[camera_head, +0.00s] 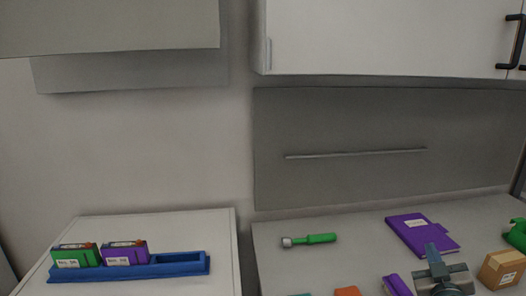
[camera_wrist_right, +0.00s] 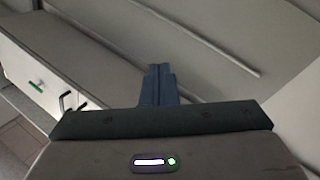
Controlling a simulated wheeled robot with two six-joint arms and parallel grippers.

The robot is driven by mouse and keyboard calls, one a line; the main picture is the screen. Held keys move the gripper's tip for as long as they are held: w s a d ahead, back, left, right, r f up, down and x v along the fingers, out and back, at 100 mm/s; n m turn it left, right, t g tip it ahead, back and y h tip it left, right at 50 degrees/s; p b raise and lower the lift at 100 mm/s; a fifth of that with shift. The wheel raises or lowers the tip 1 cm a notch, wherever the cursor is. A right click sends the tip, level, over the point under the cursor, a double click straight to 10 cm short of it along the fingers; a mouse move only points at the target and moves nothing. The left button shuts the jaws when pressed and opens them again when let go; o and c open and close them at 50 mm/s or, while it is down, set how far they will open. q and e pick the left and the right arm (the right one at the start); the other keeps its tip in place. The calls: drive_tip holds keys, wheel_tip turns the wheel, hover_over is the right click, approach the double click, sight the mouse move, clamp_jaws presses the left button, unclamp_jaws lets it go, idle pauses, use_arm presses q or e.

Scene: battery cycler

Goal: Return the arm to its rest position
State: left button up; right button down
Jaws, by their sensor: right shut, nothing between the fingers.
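My right gripper (camera_head: 434,255) shows at the lower right of the head view, above the counter. In the right wrist view its fingers (camera_wrist_right: 158,82) are together, with nothing between them. The rest of the right arm is mostly out of the frame. My left gripper is in neither view.
A blue tray (camera_head: 182,268) on the left white cabinet holds a green pack (camera_head: 75,257) and a purple pack (camera_head: 125,254); its right slot is empty. On the right counter are a green-handled tool (camera_head: 318,239), a purple notebook (camera_head: 420,236) and a cardboard box (camera_head: 502,268), near my right gripper.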

drive_tip(key=s+a+f+m+g, duration=0.1)
drive_tip(key=s+a+f+g, duration=0.1)
drive_tip(key=s+f+g, duration=0.35)
drive_tip(key=s+a+f+m+g, duration=0.1)
drive_tip(key=s+a+f+g, duration=0.15)
drive_tip(key=s+f, duration=0.6)
drive_tip(key=s+a+f+g+y, duration=0.25)
drive_tip(key=s+a+f, duration=0.3)
drive_tip(key=s, duration=0.35)
drive_tip(key=s+a+f+g+y, duration=0.2)
drive_tip(key=s+a+f+g, duration=0.2)
drive_tip(key=s+f, duration=0.35)
wheel_tip(320, 180, down, 31)
drive_tip(key=d+g+b, duration=0.2)
drive_tip(key=d+b, duration=0.1)
drive_tip(key=b, duration=0.2)
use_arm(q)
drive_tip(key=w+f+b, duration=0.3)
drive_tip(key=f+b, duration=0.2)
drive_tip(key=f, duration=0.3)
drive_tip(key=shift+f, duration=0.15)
use_arm(e)
drive_tip(key=s+f, duration=0.8)
drive_tip(key=f, duration=0.5)
drive_tip(key=s+d+f, duration=0.1)
drive_tip(key=s+f, duration=0.7)
drive_tip(key=f, duration=0.5)
drive_tip(key=shift+g, duration=0.35)
